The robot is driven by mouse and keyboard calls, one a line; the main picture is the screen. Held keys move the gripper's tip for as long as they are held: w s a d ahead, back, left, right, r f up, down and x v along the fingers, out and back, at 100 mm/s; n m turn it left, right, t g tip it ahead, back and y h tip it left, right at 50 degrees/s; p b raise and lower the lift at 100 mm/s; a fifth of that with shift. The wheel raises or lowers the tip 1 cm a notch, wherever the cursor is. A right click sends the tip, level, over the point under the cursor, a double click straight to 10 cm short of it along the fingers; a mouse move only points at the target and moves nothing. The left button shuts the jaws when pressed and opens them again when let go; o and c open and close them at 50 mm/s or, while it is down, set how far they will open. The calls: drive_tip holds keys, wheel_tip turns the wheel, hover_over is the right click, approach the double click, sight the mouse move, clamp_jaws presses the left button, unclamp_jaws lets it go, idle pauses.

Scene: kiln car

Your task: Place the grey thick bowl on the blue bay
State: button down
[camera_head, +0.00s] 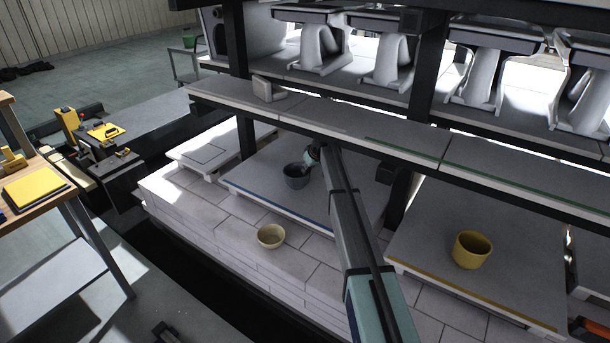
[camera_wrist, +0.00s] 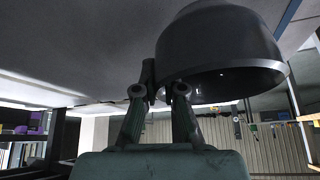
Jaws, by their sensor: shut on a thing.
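The grey thick bowl (camera_head: 294,177) is at the blue bay (camera_head: 270,199), a pale slab with a blue front edge, in the head view. It looks upright, over the slab's left part. My gripper (camera_head: 312,158) reaches in from the right and is shut on the bowl's right side. In the wrist view, which looks upside down, my gripper's fingers (camera_wrist: 162,85) pinch the wall of the dark bowl (camera_wrist: 220,50) near its rim. The bowl's base is close to the slab surface (camera_wrist: 80,45); I cannot tell whether it touches.
A yellow pot (camera_head: 472,249) stands on the yellow-edged slab (camera_head: 440,285) at right. An upper shelf (camera_head: 340,122) overhangs the bays, and a dark post (camera_head: 400,195) stands to the right.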

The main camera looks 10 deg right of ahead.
drive_tip(key=shift+f, duration=1.7)
drive_tip(key=shift+f, duration=0.1)
drive_tip(key=c, duration=1.3)
unclamp_jaws()
drive_tip(key=shift+o, duration=0.2)
drive_tip(key=shift+p, duration=0.3)
drive_tip(key=s+d+r+b, duration=0.1)
drive_tip(key=s+d+r, duration=0.1)
drive_tip(key=s, duration=0.4)
drive_tip(key=s+d+r+b, duration=0.2)
drive_tip(key=s+d, duration=0.2)
drive_tip(key=s, duration=0.3)
drive_tip(key=shift+d+r, duration=0.25)
